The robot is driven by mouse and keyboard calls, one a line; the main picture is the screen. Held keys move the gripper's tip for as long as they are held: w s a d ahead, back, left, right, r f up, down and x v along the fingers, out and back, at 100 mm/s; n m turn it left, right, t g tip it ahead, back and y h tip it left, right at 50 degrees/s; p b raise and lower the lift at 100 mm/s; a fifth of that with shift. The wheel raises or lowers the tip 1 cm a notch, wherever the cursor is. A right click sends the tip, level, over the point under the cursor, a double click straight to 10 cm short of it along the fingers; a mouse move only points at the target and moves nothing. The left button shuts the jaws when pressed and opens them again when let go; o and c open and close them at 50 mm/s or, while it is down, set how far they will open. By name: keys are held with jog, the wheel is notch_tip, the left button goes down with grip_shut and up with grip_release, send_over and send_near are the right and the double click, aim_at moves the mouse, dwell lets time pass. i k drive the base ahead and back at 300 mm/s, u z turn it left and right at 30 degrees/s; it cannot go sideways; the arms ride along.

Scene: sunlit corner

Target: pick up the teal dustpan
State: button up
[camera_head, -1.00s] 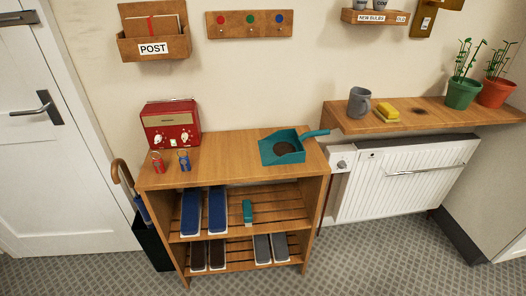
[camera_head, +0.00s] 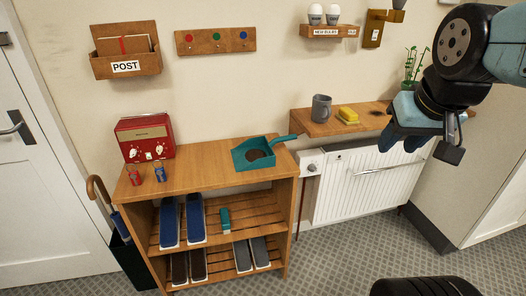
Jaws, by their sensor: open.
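The teal dustpan (camera_head: 241,158) lies on the right part of the wooden shelf unit's top (camera_head: 205,173). A dark brown patch shows in its pan. Its handle points right and reaches past the shelf's right edge toward the wall shelf. My gripper (camera_head: 430,150) is at the upper right, in front of the radiator and wall shelf, well to the right of the dustpan and apart from it. Its fingers are apart, and I see nothing held between them.
The wall shelf holds a grey mug (camera_head: 321,108) and a yellow sponge (camera_head: 348,115). A white radiator (camera_head: 360,182) hangs below. Shoes fill lower shelves.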

aim_at(255, 153)
jog(key=u, duration=0.4)
jog(key=i, duration=1)
jog(key=z, duration=0.4)
